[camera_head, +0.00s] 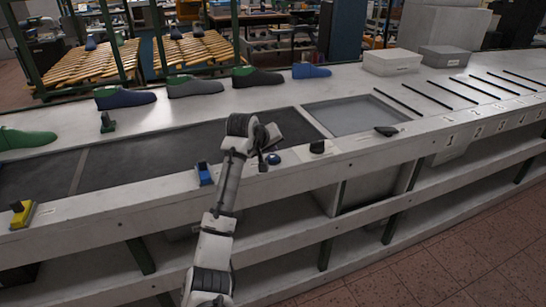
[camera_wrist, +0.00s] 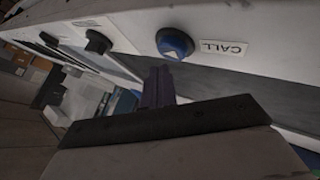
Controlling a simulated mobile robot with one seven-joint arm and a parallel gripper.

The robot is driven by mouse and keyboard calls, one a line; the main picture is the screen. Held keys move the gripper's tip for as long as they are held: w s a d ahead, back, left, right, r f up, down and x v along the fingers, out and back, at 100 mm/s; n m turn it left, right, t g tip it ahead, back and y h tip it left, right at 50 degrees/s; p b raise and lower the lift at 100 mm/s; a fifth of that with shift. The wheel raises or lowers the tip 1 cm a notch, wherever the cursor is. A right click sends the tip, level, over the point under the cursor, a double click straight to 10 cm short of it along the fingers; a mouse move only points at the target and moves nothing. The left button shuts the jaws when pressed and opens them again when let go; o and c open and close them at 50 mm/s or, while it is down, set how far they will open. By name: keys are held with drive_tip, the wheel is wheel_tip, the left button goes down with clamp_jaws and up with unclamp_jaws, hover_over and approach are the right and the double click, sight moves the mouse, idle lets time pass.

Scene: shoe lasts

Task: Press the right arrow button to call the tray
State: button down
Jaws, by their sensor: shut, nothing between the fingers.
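A round blue button (camera_head: 273,157) sits on the front ledge of the long white bench. In the wrist view the blue button (camera_wrist: 174,43) has a dark collar and stands beside a label reading CALL (camera_wrist: 222,48). I cannot make out an arrow on it. My gripper (camera_head: 262,164) is just left of the button in the head view. In the wrist view my gripper (camera_wrist: 158,85) is shut and empty, its tips close to the button; I cannot tell whether they touch. A shallow grey recess (camera_head: 355,115) lies in the bench top to the right; whether it is the tray is unclear.
A black knob (camera_head: 317,146) and another black piece (camera_head: 386,130) sit along the ledge to the right. A blue holder (camera_head: 204,173) and a yellow one (camera_head: 22,213) stand to the left. Shoe lasts (camera_head: 195,87) line the bench's back.

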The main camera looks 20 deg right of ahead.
drive_tip(key=shift+f, duration=0.25)
idle(0.4)
drive_tip(key=shift+f, duration=0.2)
